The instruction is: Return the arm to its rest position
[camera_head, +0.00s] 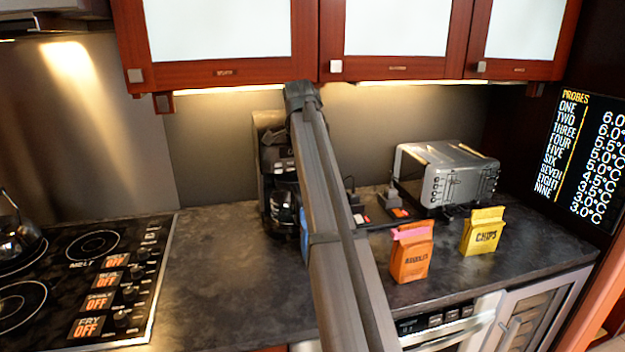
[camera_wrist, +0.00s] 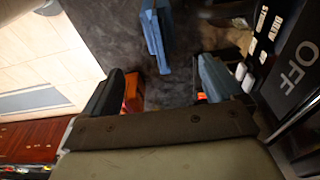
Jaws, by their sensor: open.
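My arm (camera_head: 335,240) crosses the middle of the head view, rising from the bottom edge to a bend just below the wall cabinets. My gripper is not clearly visible there; the arm covers that area. In the wrist view my gripper (camera_wrist: 164,80) is open, its two fingers wide apart with nothing held between them. Dark counter shows beyond the gap. A blue piece (camera_wrist: 155,35) shows ahead of the fingers; I cannot tell what it is. A small orange item (camera_wrist: 133,92) shows beside the left finger.
A coffee maker (camera_head: 273,165) stands partly behind my arm. A toaster (camera_head: 450,175), orange noodles bag (camera_head: 411,255) and yellow chips bag (camera_head: 482,232) stand at right. The stove (camera_head: 95,275) is at left. Wall cabinets (camera_head: 395,70) hang above. Counter between stove and arm is clear.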

